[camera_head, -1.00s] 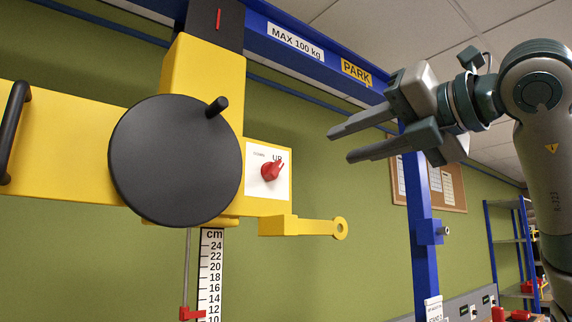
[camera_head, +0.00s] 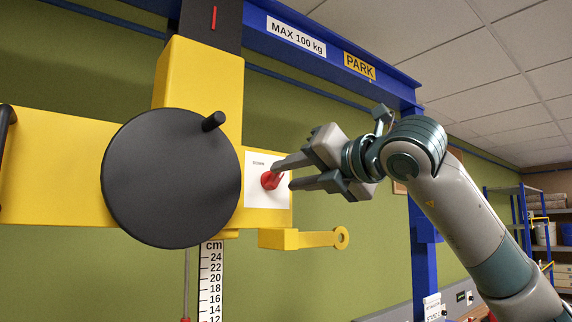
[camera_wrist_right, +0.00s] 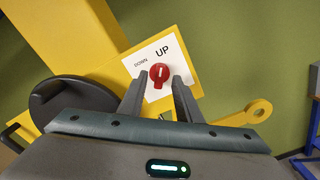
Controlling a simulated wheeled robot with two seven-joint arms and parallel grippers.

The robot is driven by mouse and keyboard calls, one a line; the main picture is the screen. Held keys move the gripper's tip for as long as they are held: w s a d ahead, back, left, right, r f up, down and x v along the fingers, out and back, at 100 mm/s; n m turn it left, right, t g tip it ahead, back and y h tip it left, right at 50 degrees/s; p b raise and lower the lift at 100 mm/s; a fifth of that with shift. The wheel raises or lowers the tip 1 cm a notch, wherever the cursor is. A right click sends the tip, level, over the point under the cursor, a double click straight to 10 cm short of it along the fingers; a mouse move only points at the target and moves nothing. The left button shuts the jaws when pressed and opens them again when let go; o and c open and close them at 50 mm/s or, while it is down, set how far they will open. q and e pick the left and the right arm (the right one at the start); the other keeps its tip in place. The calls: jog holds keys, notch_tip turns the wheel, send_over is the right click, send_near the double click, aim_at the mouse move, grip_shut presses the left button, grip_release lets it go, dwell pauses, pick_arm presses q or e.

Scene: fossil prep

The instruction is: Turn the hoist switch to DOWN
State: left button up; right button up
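The red hoist switch (camera_head: 270,180) sits on a white plate (camera_head: 257,196) on the yellow hoist body. In the right wrist view the switch (camera_wrist_right: 159,73) shows with the labels DOWN at left and UP at right; its white mark points roughly upward, nearer UP. My right gripper (camera_head: 283,177) is at the switch. In the wrist view its two fingers (camera_wrist_right: 158,84) are apart, one on each side of the knob's lower part, with gaps visible. I cannot tell whether they touch it. My left gripper is out of view.
A large black handwheel (camera_head: 157,178) with a crank knob (camera_head: 214,121) is left of the switch. A yellow arm with a ring end (camera_head: 303,238) juts out below it. A blue post (camera_head: 424,262) stands right. A centimetre scale (camera_head: 211,283) hangs below.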

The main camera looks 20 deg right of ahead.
jog(key=shift+p+x, duration=0.35)
jog(key=shift+x, duration=0.7)
jog(key=shift+c, duration=0.3)
grip_shut()
